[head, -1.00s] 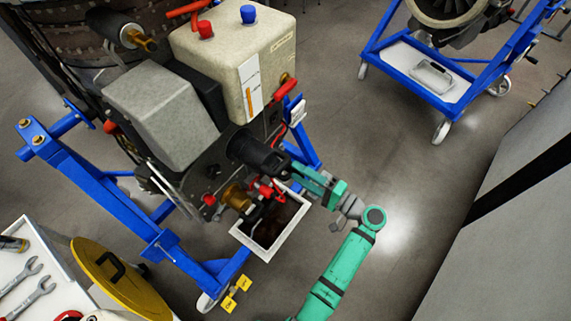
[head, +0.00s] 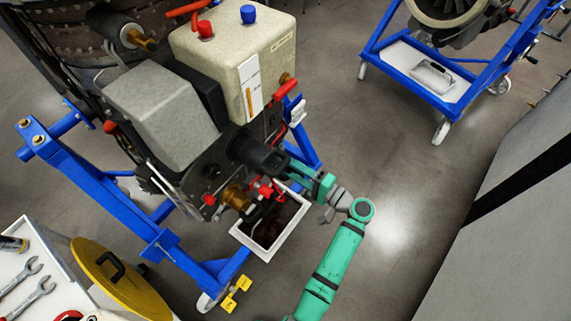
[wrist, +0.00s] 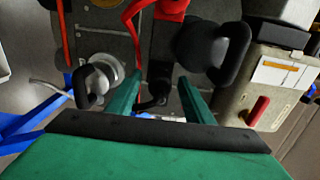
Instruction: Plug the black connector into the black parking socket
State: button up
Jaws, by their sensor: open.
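My gripper (wrist: 160,78) shows in the wrist view with its two green fingers apart. A small black piece (wrist: 156,93), which looks like the black connector, lies between the fingers, with red parts just above it. I cannot tell whether the fingers touch it. In the head view my green gripper (head: 298,173) reaches the engine's front from the right; its tips are hidden behind a large black cylinder (head: 257,154). I cannot make out the black parking socket for certain. A silver round fitting with a black handle (wrist: 100,78) is left of the fingers in the wrist view.
A beige tank (head: 240,60) and grey box (head: 165,115) top the engine, on a blue stand (head: 150,235). A brass fitting (head: 237,196) and red connector (head: 266,190) sit near my gripper. A white-rimmed tray (head: 262,250) is below.

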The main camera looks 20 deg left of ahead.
grip_shut()
jog(key=shift+s+d, duration=0.15)
jog(key=shift+d, duration=0.45)
dwell(0.3)
jog(key=shift+v, duration=1.45)
